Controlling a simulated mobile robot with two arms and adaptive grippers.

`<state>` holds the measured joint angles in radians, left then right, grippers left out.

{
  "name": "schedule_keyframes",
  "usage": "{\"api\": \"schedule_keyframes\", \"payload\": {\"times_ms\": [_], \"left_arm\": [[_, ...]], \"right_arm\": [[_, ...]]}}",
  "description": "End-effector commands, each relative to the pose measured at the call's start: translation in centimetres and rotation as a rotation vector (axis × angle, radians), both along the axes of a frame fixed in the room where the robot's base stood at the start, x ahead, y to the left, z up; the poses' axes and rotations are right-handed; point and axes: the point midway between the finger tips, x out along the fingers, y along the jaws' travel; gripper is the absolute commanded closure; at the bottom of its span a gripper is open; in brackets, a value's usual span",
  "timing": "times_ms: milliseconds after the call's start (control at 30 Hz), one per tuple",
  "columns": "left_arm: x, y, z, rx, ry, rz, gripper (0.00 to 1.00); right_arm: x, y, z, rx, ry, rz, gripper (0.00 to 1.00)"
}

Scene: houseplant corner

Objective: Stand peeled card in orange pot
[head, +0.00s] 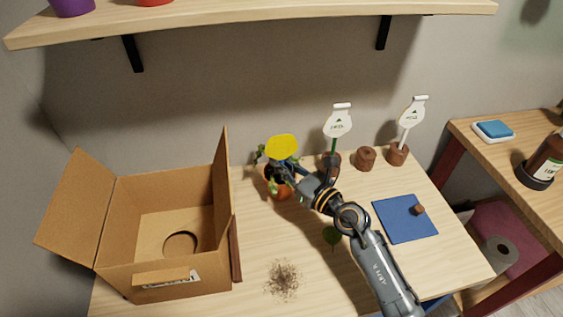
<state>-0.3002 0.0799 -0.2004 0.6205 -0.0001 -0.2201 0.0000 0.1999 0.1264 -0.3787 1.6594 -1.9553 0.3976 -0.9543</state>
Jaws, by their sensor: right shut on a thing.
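The yellow card (282,147) is upright above the orange pot (281,193), its bright face towards me. The pot stands on the table near the wall and holds a leafy green plant (261,155). My right gripper (284,166) is shut on the lower part of the card, just over the pot. The gripper hides the card's lower end and part of the pot, so I cannot tell whether the card touches the soil. My left gripper is not in view.
An open cardboard box (165,235) stands at the left. Small brown pots (366,158) stand right of the orange pot, two with white tags (338,122). A blue mat (404,219) lies at the right, spilled soil (283,279) in front. A shelf (250,20) hangs above.

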Motion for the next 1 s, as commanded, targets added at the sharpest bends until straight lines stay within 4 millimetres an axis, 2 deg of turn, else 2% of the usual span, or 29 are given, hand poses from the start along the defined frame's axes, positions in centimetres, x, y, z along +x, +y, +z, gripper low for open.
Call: {"api": "schedule_keyframes", "payload": {"times_ms": [400,433,533,1000], "left_arm": [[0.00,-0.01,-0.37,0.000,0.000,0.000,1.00],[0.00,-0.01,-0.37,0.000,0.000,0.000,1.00],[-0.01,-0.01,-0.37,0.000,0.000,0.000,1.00],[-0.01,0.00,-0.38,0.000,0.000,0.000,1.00]], "right_arm": [[0.01,0.01,-0.44,0.000,0.000,0.000,1.00],[0.01,0.01,-0.44,0.000,0.000,0.000,0.86],[0.01,0.01,-0.44,0.000,0.000,0.000,0.66],[0.00,0.01,-0.46,0.000,0.000,0.000,0.66]]}}
